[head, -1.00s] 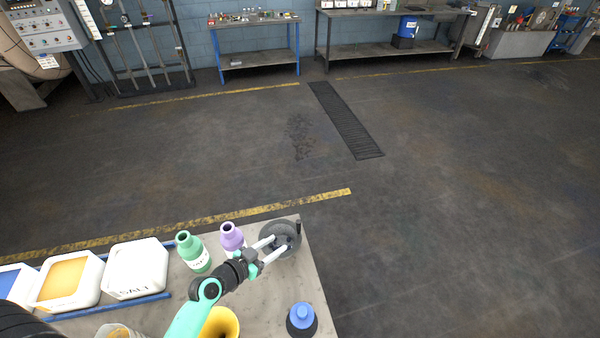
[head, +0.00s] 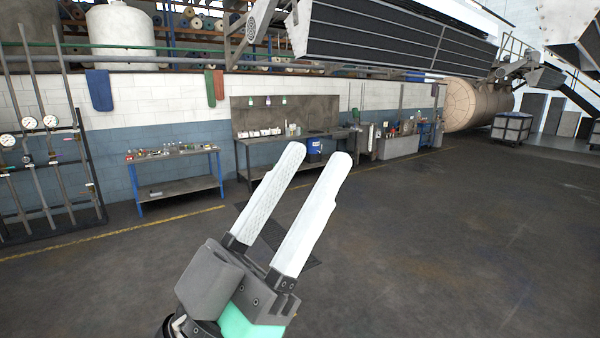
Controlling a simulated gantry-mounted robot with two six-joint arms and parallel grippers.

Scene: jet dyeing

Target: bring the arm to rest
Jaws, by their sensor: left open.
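My left gripper (head: 318,156) is raised close to the camera in the lower middle of the head view. Its two long white fingers point up and stand apart, with nothing between them. The grey gripper body and a teal arm part show below the fingers. My right gripper is not in view.
Along the back wall stand a small blue-legged table (head: 175,187) with small items and a longer workbench (head: 290,142). A pipe rack with gauges (head: 45,150) stands at the left. A large tank (head: 478,103) and a cart (head: 511,127) are far right. The floor (head: 440,230) is clear.

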